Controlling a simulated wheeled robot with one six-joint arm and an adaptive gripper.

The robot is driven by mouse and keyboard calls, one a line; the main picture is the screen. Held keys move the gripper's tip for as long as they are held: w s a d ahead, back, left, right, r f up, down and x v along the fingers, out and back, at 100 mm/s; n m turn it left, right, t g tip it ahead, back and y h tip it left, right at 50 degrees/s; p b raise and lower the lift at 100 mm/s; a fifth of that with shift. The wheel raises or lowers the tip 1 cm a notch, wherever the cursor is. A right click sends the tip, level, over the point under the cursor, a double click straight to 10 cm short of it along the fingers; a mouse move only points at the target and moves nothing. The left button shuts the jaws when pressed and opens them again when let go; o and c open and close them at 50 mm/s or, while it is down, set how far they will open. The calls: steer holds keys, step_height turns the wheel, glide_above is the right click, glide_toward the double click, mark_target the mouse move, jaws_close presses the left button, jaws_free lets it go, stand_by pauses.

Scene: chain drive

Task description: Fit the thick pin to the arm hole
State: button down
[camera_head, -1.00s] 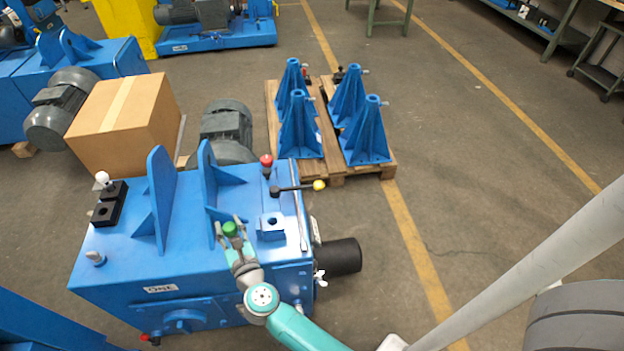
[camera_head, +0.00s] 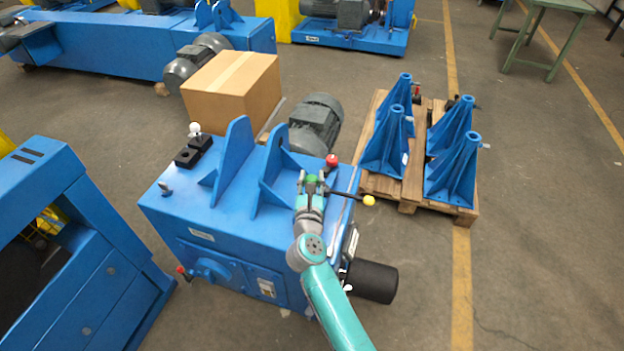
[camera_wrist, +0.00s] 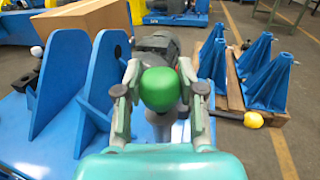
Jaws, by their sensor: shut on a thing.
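My gripper (camera_head: 311,184) is shut on a pin with a green head (camera_head: 311,179), above the right part of the blue machine's top (camera_head: 238,221). In the wrist view the green head (camera_wrist: 160,88) sits between the two fingers (camera_wrist: 160,95), with a grey shank partly visible below. I cannot tell which hole is the arm hole, or whether the pin touches anything. A dark lever (camera_head: 345,194) with a yellow ball (camera_head: 369,200) lies just right of my gripper. The small blue block on the machine's top is hidden behind my gripper.
Two upright blue plates (camera_head: 233,160) stand left of my gripper. A red knob (camera_head: 332,160) rises just behind it. A black block (camera_head: 187,157) with a white ball-headed pin (camera_head: 195,129) sits at the far left. Blue stands (camera_head: 452,171) on a pallet are right.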

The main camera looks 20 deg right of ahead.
steer(key=shift+f, duration=2.8)
step_height(320, 180, down, 7)
stand_by(2.5)
steer(key=c, duration=0.6)
jaws_free()
steer(key=shift+s+a, duration=0.1)
steer(key=v, duration=1.2)
